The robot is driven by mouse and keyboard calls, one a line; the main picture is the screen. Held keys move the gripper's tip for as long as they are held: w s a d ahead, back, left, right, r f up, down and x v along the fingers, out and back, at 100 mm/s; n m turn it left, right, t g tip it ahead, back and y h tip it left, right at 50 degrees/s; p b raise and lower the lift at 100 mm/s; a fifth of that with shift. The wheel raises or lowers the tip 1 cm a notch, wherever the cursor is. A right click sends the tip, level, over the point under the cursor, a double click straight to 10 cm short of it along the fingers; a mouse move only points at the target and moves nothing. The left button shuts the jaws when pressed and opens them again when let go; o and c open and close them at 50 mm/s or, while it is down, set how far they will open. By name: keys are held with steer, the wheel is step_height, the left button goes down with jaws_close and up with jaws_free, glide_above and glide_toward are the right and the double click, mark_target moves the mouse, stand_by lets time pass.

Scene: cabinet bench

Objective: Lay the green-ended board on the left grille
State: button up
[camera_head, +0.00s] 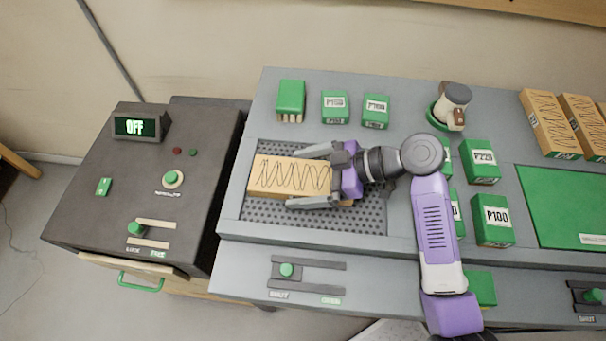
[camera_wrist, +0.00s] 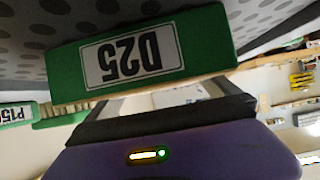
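A wooden board (camera_head: 285,177) with dark wavy lines on top lies over the left grille (camera_head: 345,223), near its left side. In the wrist view its green end (camera_wrist: 145,58) is labelled D25 and sits close in front of my gripper's palm. My gripper (camera_head: 289,180) is low over the grille, with one finger along each long side of the board. I cannot tell whether the fingers press on it. The board's far right part is hidden under my gripper, and I cannot tell whether its underside rests fully on the grille.
Several green-ended blocks stand behind and right of the grille, such as P229 (camera_head: 480,162) and P100 (camera_head: 493,220). A dark console (camera_head: 150,190) reading OFF is at left. A slider (camera_head: 287,271) is in front.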

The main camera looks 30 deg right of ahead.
steer(key=shift+r, duration=0.2)
steer(key=v, duration=1.2)
steer(key=shift+d+f, duration=0.1)
